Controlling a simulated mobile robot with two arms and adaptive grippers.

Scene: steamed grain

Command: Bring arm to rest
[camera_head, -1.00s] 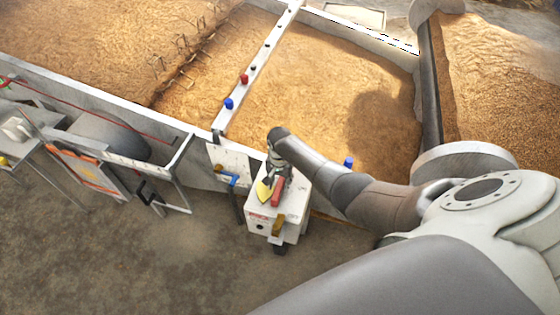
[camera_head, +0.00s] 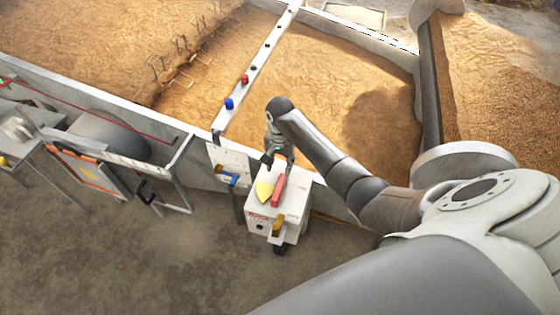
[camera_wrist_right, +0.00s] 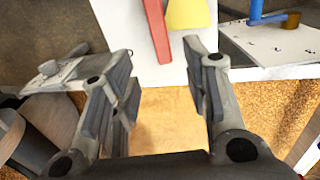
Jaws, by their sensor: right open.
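My right arm comes in from the right in the head view. Its gripper (camera_head: 278,154) is just above and behind the white box (camera_head: 262,208) and appears clear of it. In the right wrist view the two fingers of this gripper (camera_wrist_right: 160,85) stand wide apart with nothing between them. A red block (camera_head: 278,190) and a yellow piece (camera_head: 264,190) lie on top of the white box; the red block (camera_wrist_right: 157,28) and yellow piece (camera_wrist_right: 187,14) also show beyond the fingertips in the wrist view. My left gripper does not show.
A white rail with a blue knob (camera_head: 229,103) and a red knob (camera_head: 244,79) crosses the grain bed (camera_head: 310,80). A panel with a blue handle (camera_head: 228,178) stands left of the box. A metal frame (camera_head: 170,180) is further left. Bare floor lies in front.

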